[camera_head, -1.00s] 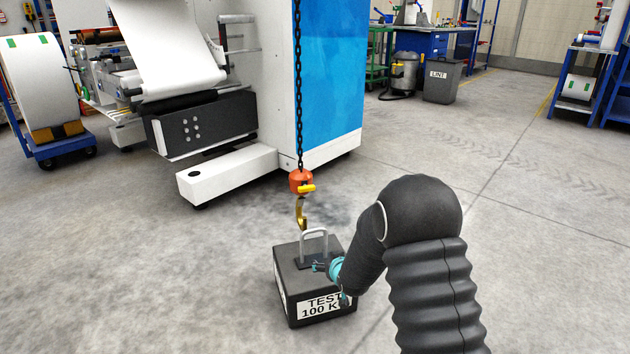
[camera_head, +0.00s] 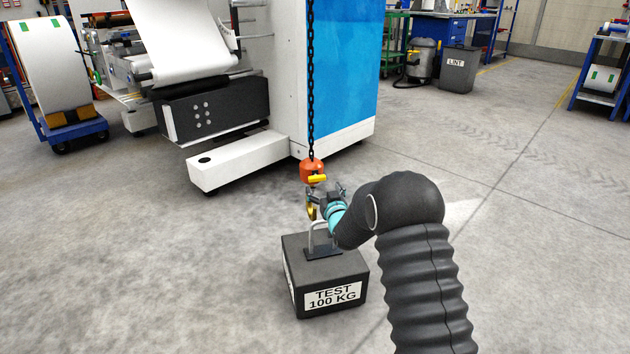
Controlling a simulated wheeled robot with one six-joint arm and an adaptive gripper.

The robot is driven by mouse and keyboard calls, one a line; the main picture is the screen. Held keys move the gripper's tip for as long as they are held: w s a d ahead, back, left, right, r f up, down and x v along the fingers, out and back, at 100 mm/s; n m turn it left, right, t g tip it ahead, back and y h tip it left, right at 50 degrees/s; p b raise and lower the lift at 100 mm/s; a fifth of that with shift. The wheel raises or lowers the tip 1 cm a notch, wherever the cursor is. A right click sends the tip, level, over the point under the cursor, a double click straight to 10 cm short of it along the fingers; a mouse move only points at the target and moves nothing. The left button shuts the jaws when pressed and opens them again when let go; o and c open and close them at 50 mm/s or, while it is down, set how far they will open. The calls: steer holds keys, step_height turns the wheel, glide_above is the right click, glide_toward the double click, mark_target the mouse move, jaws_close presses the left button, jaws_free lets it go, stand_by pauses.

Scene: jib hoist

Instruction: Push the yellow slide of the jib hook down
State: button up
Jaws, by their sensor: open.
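The yellow slide (camera_head: 317,179) sits on the front of the orange hook block (camera_head: 312,168), which hangs from a dark chain. The gold hook (camera_head: 311,210) below it is partly hidden by my gripper. My gripper (camera_head: 325,190), with a teal band behind it, is open just below and to the right of the slide, in front of the hook. I cannot tell whether it touches either. The black test weight (camera_head: 325,275), marked 100 KG, stands on the floor underneath. Its grey handle (camera_head: 315,235) rises below the hook; whether the two are linked is unclear.
A large machine with a blue panel (camera_head: 342,70) and a low white beam (camera_head: 235,163) stands behind the hook. The chain (camera_head: 310,90) hangs in front of it. A roll cart (camera_head: 78,130) is at the left. The grey floor around the weight is clear.

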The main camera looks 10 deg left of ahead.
mark_target(318, 180)
steer(key=shift+x, duration=3.2)
jaws_close()
step_height(318, 180, down, 3)
steer(key=shift+f+b, duration=0.2)
steer(key=shift+b, duration=0.2)
